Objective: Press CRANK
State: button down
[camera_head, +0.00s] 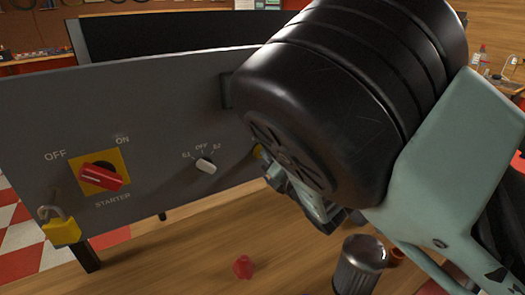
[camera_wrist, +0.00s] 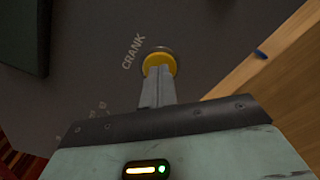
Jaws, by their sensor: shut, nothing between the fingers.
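The CRANK button (camera_wrist: 159,60) is a round yellow button with a dark rim on the grey panel, beside its white "CRANK" label (camera_wrist: 132,52) in the wrist view. In the head view, only a yellow edge (camera_head: 257,151) shows at the panel, mostly hidden by my arm. My gripper (camera_wrist: 159,70) is shut and empty. Its fingertips overlap the lower part of the button in the wrist view. I cannot tell if they touch it or if it is pushed in. In the head view my arm largely covers the gripper.
The grey panel (camera_head: 150,95) also carries a red STARTER switch (camera_head: 102,177) on a yellow plate, a small white selector knob (camera_head: 205,166) and a yellow padlock (camera_head: 62,230). A red piece (camera_head: 243,267) and a metal cylinder (camera_head: 361,263) are on the wooden table (camera_head: 180,265).

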jog(key=v, duration=0.7)
dwell(0.6)
dwell(0.5)
